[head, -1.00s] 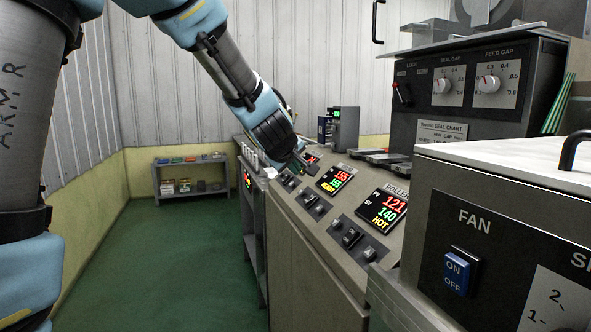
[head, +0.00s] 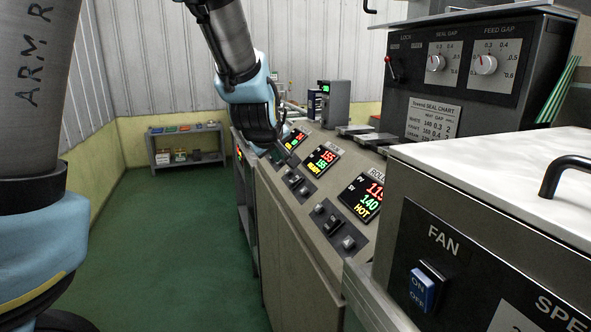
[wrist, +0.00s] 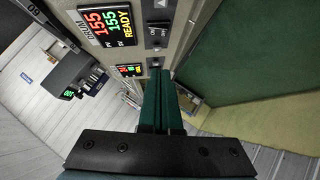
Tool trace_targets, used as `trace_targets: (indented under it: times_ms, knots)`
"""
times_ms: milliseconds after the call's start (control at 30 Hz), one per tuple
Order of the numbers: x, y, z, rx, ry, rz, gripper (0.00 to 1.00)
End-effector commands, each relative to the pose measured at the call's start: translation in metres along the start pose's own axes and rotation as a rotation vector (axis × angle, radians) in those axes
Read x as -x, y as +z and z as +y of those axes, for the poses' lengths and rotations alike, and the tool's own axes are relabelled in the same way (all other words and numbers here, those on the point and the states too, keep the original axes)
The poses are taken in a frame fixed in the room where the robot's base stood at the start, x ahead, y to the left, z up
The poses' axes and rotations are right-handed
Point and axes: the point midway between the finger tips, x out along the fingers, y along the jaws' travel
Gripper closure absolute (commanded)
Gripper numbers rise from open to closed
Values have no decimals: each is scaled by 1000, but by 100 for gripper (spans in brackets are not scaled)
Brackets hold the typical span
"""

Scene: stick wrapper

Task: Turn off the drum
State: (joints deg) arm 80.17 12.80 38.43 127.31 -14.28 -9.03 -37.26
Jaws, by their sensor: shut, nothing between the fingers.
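The drum display (head: 321,159) is lit on the sloping panel and reads 155, 155 and READY in the wrist view (wrist: 105,24). Its dark control strip (head: 295,181) lies just below it in the head view. The wrist view shows the drum switch (wrist: 157,37) between two arrow buttons; its position is too small to tell. My gripper (wrist: 158,76) is shut and empty, with its dark green fingers over the panel beside the drum controls, apart from the switch as far as I see. In the head view the fingers are mostly hidden by my wrist.
The roller display (head: 363,198) and its switch (head: 333,227) are to the right of the drum's. Another lit display (head: 294,139) is to the left. The fan switch (head: 424,288) is on the nearer box. Green floor is clear to the left.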

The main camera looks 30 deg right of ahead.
Motion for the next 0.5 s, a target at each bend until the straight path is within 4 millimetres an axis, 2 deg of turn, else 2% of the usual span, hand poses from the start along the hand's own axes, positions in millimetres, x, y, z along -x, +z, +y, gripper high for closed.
trace_targets:
  times_ms: [200, 500]
  knots:
    - [8, -3, -5, -12, -14, 3, 100]
    - [9, -4, -6, -12, -16, 4, 100]
